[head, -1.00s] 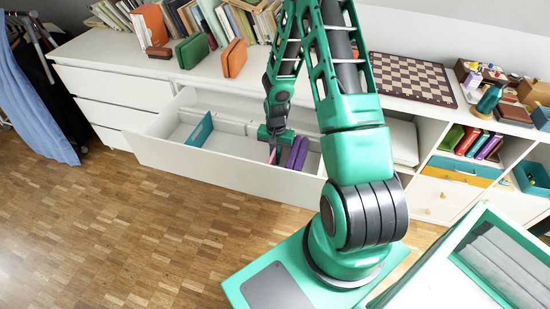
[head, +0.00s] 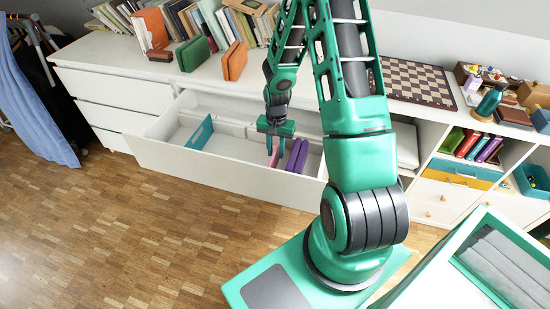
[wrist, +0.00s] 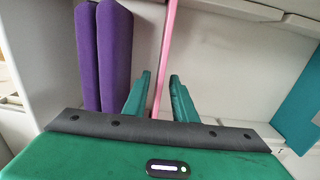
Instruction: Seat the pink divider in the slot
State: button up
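The pink divider (head: 275,159) stands on edge inside the open white drawer, left of two purple items (head: 297,156). In the wrist view the divider (wrist: 166,50) is a thin pink strip running down between my fingertips. My gripper (head: 276,146) is above it, pointing down, with its fingers apart. In the wrist view my gripper (wrist: 161,95) shows a gap on each side of the strip. The slot and the divider's lower edge are hidden, so I cannot tell how deep it sits.
The drawer's front panel (head: 220,175) stands out over the wooden floor. A teal divider (head: 200,133) stands in the drawer's left part, with free room between it and the pink one. The cabinet top behind holds books and a chessboard (head: 415,82).

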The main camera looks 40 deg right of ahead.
notch_tip(320, 180, up, 6)
jog(key=shift+r, duration=0.2)
jog(key=s+d+r+n+h, duration=0.1)
jog(key=s+r, duration=0.4)
jog(key=r, duration=0.3)
jog(key=s+d+r+n, duration=0.1)
jog(key=s+r, duration=0.5)
jog(key=r, duration=0.2)
jog(key=s+a+r+n, duration=0.1)
jog(key=s+a+r, duration=0.1)
jog(key=s+r, duration=0.3)
jog(key=s+a+r+n+y, duration=0.1)
jog(key=s+r, duration=0.3)
jog(key=s, duration=0.8)
jog(key=shift+s+a+r, duration=0.3)
jog(key=shift+a+r, duration=0.1)
jog(key=shift+a, duration=0.4)
jog(key=shift+w+f, duration=0.25)
jog(key=shift+w, duration=0.3)
